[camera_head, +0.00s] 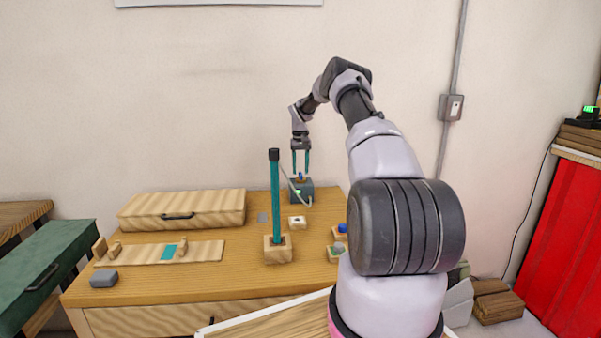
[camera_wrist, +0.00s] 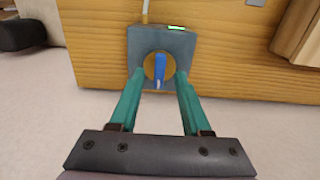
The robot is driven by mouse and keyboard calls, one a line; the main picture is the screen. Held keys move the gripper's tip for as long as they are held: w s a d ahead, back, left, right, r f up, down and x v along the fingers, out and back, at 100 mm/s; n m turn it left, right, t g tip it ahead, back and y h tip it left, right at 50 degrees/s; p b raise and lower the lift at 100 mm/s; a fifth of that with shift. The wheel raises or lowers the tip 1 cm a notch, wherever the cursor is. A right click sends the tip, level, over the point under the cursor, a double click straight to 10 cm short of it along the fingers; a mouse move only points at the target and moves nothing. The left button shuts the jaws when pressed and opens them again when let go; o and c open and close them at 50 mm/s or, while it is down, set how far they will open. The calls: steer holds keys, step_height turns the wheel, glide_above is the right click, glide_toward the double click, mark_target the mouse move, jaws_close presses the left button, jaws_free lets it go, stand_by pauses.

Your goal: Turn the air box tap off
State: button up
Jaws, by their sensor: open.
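The air box (camera_head: 307,191) is a small dark grey box at the back of the wooden table. A green light shows on it, and a pale hose comes from it. In the wrist view the air box (camera_wrist: 178,47) has a round brass disc with a blue tap handle (camera_wrist: 159,70) on its face. The handle lies nearly in line with my fingers. My gripper (camera_head: 301,172) points down just above the box. In the wrist view my gripper (camera_wrist: 160,82) is open, its two teal fingers on either side of the tap and not closed on it.
A tall teal tube (camera_head: 275,200) stands in a wooden block (camera_head: 278,250) in front of the box. A wooden case (camera_head: 185,208) and a wooden rail (camera_head: 205,251) lie at left.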

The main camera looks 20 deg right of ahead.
steer(key=shift+f, duration=0.75)
jaws_close()
